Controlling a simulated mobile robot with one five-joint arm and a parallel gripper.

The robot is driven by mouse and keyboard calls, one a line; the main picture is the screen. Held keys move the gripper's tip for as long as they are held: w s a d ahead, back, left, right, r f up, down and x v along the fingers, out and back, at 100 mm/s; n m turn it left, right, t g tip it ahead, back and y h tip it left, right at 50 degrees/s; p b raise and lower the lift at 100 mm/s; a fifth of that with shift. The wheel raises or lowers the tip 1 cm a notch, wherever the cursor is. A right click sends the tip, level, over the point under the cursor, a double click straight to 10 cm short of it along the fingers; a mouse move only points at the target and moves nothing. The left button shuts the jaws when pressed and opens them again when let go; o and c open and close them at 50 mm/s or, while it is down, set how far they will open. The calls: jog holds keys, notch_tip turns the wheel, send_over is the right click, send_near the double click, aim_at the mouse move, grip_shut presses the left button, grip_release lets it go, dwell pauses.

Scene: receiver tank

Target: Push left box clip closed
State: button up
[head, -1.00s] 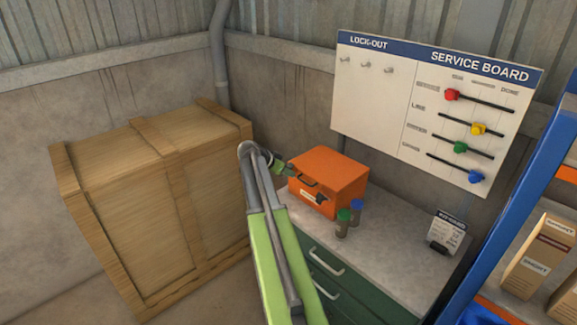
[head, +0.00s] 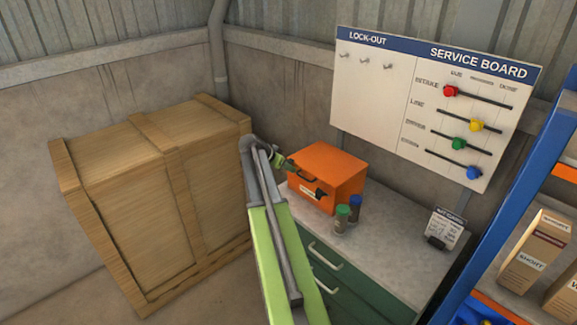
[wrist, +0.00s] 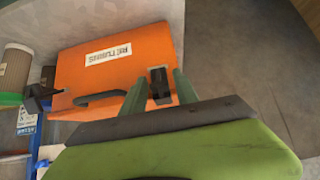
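The orange box (head: 335,171) stands on the bench top, its labelled front facing my arm. Its left clip (wrist: 160,86) is a dark piece on the front face, seen at the right in the wrist view, where the box looks upside down. My gripper (head: 288,164) is at the box's left front. In the wrist view its fingers (wrist: 160,92) are apart, with the left clip appearing between them; contact is unclear.
Two small jars, green-capped (head: 342,217) and blue-capped (head: 355,206), stand just right of the box front. A wooden crate (head: 160,200) stands left of my arm. A small sign (head: 445,228) stands farther right on the bench top (head: 395,235). A service board (head: 430,105) hangs behind.

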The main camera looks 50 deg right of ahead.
jog(key=shift+s, duration=0.1)
jog(key=p+v, duration=1.2)
jog(key=v, duration=0.5)
jog(key=shift+r, duration=0.2)
jog(key=shift+a, duration=0.1)
